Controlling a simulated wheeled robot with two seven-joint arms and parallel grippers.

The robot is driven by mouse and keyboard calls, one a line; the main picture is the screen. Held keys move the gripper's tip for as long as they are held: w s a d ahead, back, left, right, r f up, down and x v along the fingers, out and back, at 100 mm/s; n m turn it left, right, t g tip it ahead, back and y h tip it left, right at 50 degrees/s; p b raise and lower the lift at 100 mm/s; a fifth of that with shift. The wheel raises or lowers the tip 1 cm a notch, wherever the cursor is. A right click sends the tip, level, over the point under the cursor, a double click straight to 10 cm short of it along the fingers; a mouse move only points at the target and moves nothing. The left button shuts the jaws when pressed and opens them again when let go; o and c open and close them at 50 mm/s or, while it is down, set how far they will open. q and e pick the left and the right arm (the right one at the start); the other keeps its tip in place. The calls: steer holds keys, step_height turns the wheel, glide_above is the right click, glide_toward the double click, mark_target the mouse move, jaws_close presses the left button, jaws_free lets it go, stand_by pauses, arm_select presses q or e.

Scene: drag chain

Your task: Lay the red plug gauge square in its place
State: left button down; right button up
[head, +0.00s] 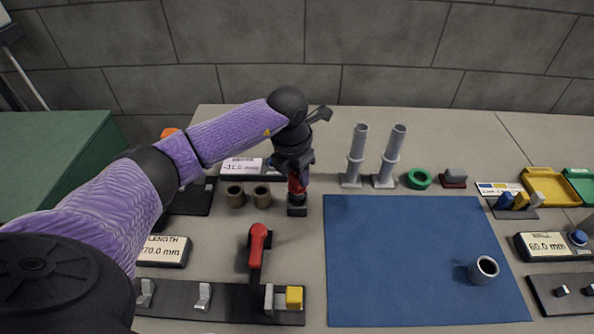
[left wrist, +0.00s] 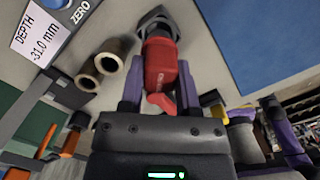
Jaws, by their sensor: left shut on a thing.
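My left gripper (head: 296,178) is shut on a red plug gauge (head: 297,186), left of the blue mat. In the left wrist view the red gauge (left wrist: 160,65) sits between the two finger pads of the gripper (left wrist: 158,92). Its far end is at a dark grey angular block (left wrist: 152,18); the same small dark block (head: 297,209) shows below the gripper in the head view. I cannot tell whether the gauge touches or enters it. Most of the gauge is hidden by the gripper in the head view. My right gripper is not in view.
Two brown rings (head: 236,196) stand close left of the gripper, by the depth display (head: 241,167). A red-handled tool (head: 259,238) lies nearer, above a dark rack (head: 233,303). Two grey posts (head: 356,155) stand right.

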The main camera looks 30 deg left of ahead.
arm_select(q)
steer(key=shift+f+b, duration=1.5)
steer(key=shift+f, duration=0.6)
stand_by(0.4)
steer(key=shift+c, duration=1.2)
jaws_free()
steer(key=r, duration=0.3)
steer(key=r+p, duration=0.1)
steer(key=r, duration=0.2)
steer(key=s+r+p, duration=0.1)
steer(key=r, duration=0.3)
steer(key=shift+s+a, duration=0.1)
steer(key=shift+a, duration=0.05)
steer(key=shift+f, duration=0.1)
